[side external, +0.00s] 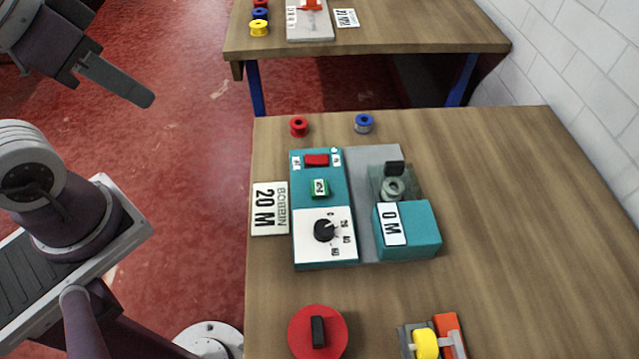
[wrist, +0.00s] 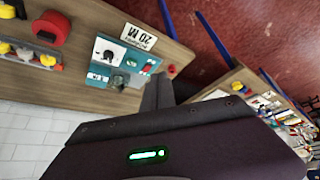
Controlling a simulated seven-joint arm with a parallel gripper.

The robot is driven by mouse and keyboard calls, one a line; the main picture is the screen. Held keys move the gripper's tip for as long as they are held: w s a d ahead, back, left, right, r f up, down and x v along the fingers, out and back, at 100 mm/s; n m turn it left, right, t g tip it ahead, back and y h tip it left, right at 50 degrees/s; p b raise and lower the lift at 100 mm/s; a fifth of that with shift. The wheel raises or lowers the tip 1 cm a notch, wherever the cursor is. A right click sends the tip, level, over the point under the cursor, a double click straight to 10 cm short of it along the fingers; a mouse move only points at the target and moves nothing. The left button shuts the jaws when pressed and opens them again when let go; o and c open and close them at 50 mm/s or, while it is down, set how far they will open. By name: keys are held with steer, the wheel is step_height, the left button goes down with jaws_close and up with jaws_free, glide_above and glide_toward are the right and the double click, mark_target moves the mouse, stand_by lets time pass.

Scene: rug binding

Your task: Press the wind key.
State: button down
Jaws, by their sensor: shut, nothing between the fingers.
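A teal control box (side external: 296,208) lies on the near wooden table. On it are a red rocker switch (side external: 316,160), a small green key (side external: 320,188) with a white marked face, and a black dial (side external: 325,230) on a white scale. The key's lettering is too small to read surely, so I cannot tell from it which is the wind key. My gripper (side external: 146,98) is shut and empty, up and left of the box, apart from it. In the wrist view my gripper (wrist: 161,80) points past the box (wrist: 98,79).
A winder block (side external: 420,232) reading "0 M" stands right of the box, with a bobbin (side external: 393,188) behind it. A "BOBBIN 20 M" card (side external: 269,208) lies left. Red (side external: 299,127) and blue (side external: 363,123) spools stand behind; a red disc (side external: 318,335) sits in front. The table's right side is clear.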

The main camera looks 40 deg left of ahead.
stand_by(0.3)
steer(key=w+a+f+t+y, duration=0.1)
steer(key=w+a+f, duration=0.1)
steer(key=w, duration=0.6)
steer(key=w+a+f+t+y, duration=0.1)
steer(key=w+t, duration=0.1)
steer(key=w, duration=0.7)
steer(key=w+d+f+m+g+h, duration=0.1)
steer(key=w+d+f+m+h, duration=0.2)
steer(key=w+d+f+h, duration=0.35)
steer(key=s+d+f+g+h, duration=0.3)
steer(key=s+d+f, duration=0.2)
steer(key=d, duration=0.3)
steer(key=shift+d+m+g+h, duration=0.3)
steer(key=shift+h, duration=0.05)
